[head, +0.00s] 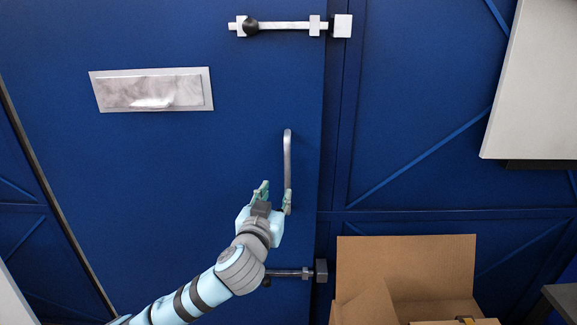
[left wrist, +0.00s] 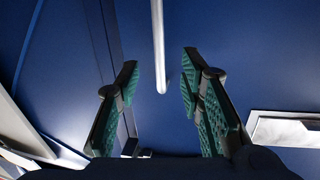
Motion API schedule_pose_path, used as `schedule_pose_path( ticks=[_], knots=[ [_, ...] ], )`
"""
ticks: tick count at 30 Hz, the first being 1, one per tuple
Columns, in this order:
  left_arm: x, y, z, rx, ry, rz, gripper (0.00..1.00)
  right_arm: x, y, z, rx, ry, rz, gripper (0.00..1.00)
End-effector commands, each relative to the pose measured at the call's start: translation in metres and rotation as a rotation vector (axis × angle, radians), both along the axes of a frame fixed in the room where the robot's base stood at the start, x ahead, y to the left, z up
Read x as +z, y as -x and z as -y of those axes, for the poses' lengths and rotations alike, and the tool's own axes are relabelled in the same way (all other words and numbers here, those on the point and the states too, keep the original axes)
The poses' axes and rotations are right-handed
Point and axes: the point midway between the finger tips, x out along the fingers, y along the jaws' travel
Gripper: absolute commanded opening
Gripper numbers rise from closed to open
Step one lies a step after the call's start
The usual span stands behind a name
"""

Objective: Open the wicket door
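The blue wicket door (head: 200,170) fills the middle of the head view and looks closed. A silver vertical pull handle (head: 287,160) stands near its right edge. A silver bolt with a black knob (head: 285,26) is at the top, running to a catch on the frame. A dark lower bolt (head: 295,273) is partly hidden by my left arm. My left gripper (head: 274,197) is at the handle's lower end. In the left wrist view its green-padded fingers (left wrist: 158,88) are open, with the handle bar (left wrist: 158,45) between them, apparently touching neither. My right gripper is not seen.
A silver letter plate (head: 152,90) is on the door's left part. An open cardboard box (head: 405,270) stands at the lower right, beside the door. A pale panel (head: 535,85) juts in at the upper right.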

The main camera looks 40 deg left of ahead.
Motion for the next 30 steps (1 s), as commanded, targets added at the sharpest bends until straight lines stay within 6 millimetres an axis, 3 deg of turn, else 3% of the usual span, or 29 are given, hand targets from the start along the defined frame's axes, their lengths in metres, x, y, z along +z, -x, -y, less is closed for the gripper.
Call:
schedule_pose_path(
  ticks=[1, 4, 8, 14, 21, 30],
  knots=[
    [0.017, 0.005, 0.005, -0.005, 0.002, 0.041, 0.35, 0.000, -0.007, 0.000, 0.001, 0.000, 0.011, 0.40],
    [0.032, 0.007, 0.007, -0.006, 0.008, 0.081, 0.35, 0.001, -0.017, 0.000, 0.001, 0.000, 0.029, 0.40],
    [0.032, -0.008, -0.001, -0.005, 0.009, 0.083, 0.35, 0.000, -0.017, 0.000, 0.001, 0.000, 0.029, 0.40],
    [0.031, -0.051, -0.025, -0.005, 0.012, 0.081, 0.35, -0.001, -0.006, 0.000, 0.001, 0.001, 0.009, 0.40],
    [0.031, -0.099, -0.051, -0.007, 0.011, 0.079, 0.35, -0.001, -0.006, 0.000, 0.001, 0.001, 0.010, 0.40],
    [0.030, -0.117, -0.061, -0.009, 0.009, 0.078, 0.35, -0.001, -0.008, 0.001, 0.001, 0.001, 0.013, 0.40]
  ],
)
